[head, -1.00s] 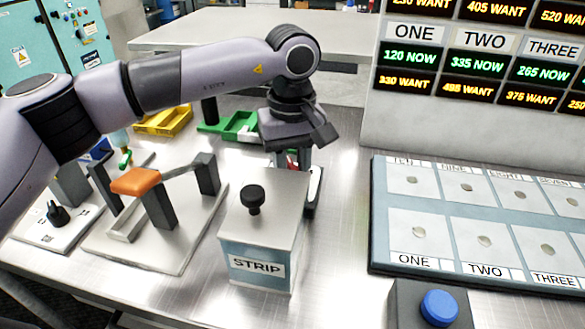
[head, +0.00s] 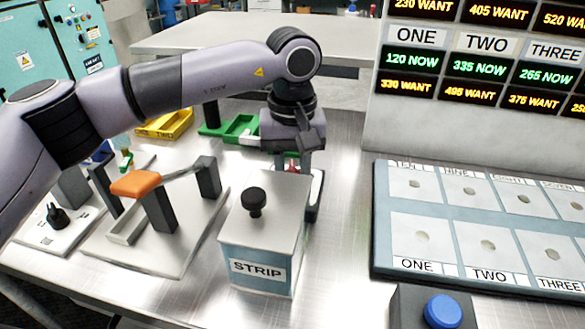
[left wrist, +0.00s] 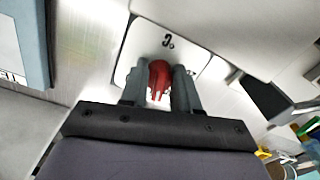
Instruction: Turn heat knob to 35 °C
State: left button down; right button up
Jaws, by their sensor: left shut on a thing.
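A red knob (left wrist: 159,76) sits on a white plate (left wrist: 135,60) with a small dark mark; its setting cannot be read. My left gripper (left wrist: 160,88) points down at it, with one grey finger on each side, shut on the knob. In the head view my left gripper (head: 292,158) is behind the STRIP box (head: 262,235), which hides much of the knob and of the white plate (head: 318,185). My right gripper is not in view.
The STRIP box has a black-knobbed lid. To its left are a stand with an orange pad (head: 136,184) and a plate with a black knob (head: 57,216). Green (head: 232,128) and yellow (head: 168,122) trays lie behind. A numbered panel (head: 383,215) and blue button (head: 443,311) are right.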

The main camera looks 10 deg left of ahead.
aim_at(292, 169)
pick_arm(q)
jog(key=c, duration=0.8)
grip_release()
jog(key=shift+c, duration=0.2)
jog(key=shift+r, duration=0.1)
jog(key=shift+r, duration=3.55)
